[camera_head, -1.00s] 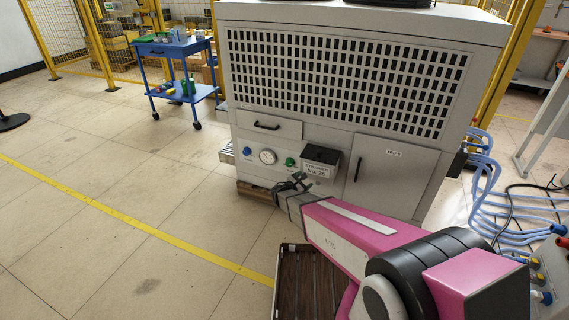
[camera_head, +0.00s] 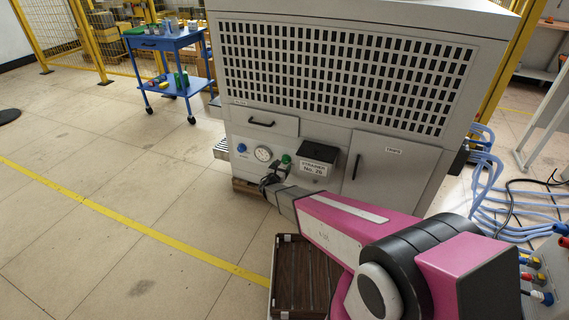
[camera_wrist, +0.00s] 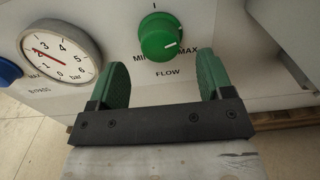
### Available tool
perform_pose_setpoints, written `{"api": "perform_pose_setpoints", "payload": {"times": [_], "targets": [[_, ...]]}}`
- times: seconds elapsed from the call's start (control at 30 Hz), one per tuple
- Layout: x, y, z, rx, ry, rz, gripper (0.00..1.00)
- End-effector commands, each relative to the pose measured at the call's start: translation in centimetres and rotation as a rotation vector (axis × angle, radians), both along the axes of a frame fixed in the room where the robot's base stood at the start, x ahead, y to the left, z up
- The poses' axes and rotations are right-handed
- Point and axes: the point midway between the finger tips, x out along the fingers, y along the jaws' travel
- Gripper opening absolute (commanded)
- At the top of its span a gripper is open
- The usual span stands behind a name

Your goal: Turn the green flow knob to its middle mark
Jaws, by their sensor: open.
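The green flow knob (camera_wrist: 161,38) is on the machine's front panel, with "MIN", "MAX" and "FLOW" printed around it and a tick mark above it. Its white pointer line points right, toward "MAX". In the head view the knob (camera_head: 286,160) shows small beside the gauge. My gripper (camera_wrist: 159,78) is open in the wrist view, its two green finger pads apart, below and to either side of the knob. The pads do not appear to touch it. In the head view my gripper (camera_head: 270,181) is close to the panel, just below the knob.
A pressure gauge (camera_wrist: 60,53) sits left of the knob, and a blue knob (camera_head: 241,148) is further left. A dark box labelled "STRAINER No. 26" (camera_head: 318,160) stands out right of the knob. A cabinet door handle (camera_head: 357,166) is further right. A dark slatted tray (camera_head: 291,290) is below my arm.

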Motion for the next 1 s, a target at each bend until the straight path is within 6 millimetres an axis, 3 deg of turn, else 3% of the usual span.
{"api": "perform_pose_setpoints", "payload": {"times": [0.1, 0.3, 0.67, 0.7, 0.83, 1.0], "targets": [[1.9, -0.7, -0.1, 0.001, 0.001, -0.001, 0.73], [3.7, -1.3, -0.1, 0.000, 0.000, 0.000, 0.73], [4.0, -1.5, 0.0, 0.001, 0.001, 0.000, 0.73], [4.0, -1.5, 0.0, 0.001, 0.001, 0.000, 0.67], [4.0, -1.5, 0.0, 0.001, 0.001, 0.000, 0.25], [4.0, -1.5, 0.0, -0.001, 0.001, 0.000, 0.25]]}}
